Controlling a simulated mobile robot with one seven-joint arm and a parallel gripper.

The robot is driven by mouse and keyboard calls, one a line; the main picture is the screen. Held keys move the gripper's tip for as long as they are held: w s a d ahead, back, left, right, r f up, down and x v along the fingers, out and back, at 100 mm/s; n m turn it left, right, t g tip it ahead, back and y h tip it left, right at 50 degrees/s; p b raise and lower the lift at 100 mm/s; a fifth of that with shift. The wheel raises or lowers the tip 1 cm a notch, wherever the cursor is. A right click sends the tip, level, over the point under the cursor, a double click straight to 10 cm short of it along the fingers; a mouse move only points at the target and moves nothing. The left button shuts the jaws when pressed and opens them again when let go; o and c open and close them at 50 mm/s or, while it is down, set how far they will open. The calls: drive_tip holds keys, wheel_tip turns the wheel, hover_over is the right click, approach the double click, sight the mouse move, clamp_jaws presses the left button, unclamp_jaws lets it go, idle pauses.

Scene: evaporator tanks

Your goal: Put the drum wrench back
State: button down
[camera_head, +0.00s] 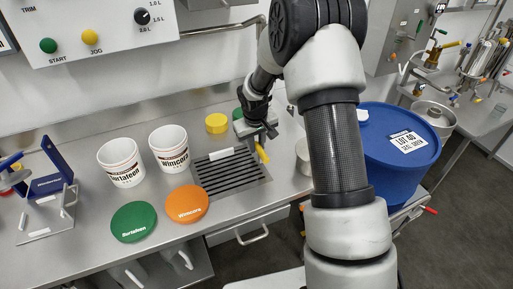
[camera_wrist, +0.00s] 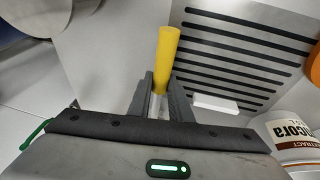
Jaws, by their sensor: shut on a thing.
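My gripper (camera_head: 259,137) is over the bench beside the slotted drain grille. In the wrist view its two fingers (camera_wrist: 160,92) are closed around a tool with a yellow handle (camera_wrist: 168,48), which I take to be the drum wrench. The yellow end (camera_head: 262,154) points down and toward the front in the head view. The rest of the tool is hidden by the fingers and my wrist. The blue drum (camera_head: 385,165), with a LOT 40 label on its lid, stands right of my arm. I cannot make out an empty holder for the wrench.
The drain grille (camera_head: 232,178) has a white bar (camera_head: 221,154) lying on it. Two white tubs (camera_head: 121,165) (camera_head: 169,150), a green lid (camera_head: 133,221) and an orange lid (camera_head: 187,204) are to the left.

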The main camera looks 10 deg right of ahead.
drive_tip(key=shift+f, duration=0.45)
drive_tip(key=shift+f, duration=0.15)
drive_tip(key=c, duration=1.6)
unclamp_jaws()
